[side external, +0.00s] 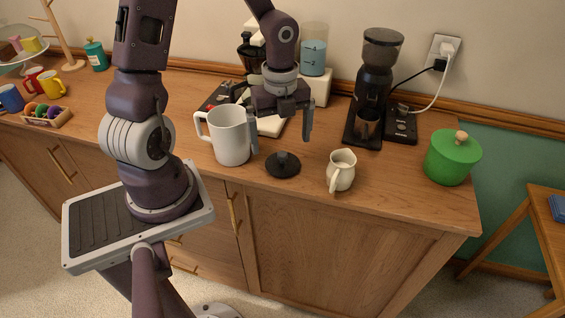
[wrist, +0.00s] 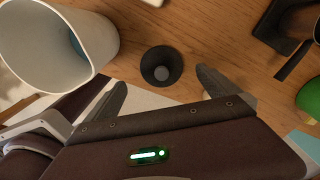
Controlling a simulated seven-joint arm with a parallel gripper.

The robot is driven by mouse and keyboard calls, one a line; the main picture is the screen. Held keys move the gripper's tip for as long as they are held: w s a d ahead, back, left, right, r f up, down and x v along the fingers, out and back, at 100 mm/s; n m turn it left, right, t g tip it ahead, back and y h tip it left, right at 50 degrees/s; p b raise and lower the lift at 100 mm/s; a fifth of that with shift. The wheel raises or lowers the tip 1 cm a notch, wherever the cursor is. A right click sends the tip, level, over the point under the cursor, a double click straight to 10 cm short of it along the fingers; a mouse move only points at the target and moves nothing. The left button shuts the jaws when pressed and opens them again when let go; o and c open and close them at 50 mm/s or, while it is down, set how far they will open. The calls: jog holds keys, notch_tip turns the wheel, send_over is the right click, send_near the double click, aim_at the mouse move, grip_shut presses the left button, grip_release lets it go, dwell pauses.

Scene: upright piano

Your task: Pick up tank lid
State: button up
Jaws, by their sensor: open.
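The tank lid is a small black disc with a raised knob (side external: 283,165), lying flat with its knob up on the wooden counter. In the wrist view the black lid (wrist: 160,67) shows from above, between and just beyond my fingertips. My gripper (side external: 281,130) points down above the lid, with its two fingers spread to either side. It is open and empty, and the fingers appear apart from the lid. In the wrist view my gripper (wrist: 161,82) also shows nothing between its fingers.
A large white mug (side external: 231,136) stands close on the left, by my left finger. A small cream jug (side external: 341,170) stands close on the right. A black coffee grinder (side external: 372,85) and a clear tank with blue water (side external: 313,58) stand behind. A green pot (side external: 452,157) is far right.

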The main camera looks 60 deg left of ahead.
aim_at(282, 152)
notch_tip(282, 152, down, 6)
jog(key=shift+w+r, duration=0.1)
jog(key=shift+w, duration=0.05)
jog(key=c, duration=1.5)
notch_tip(282, 152, up, 10)
jog(key=shift+r, duration=0.1)
notch_tip(282, 152, down, 10)
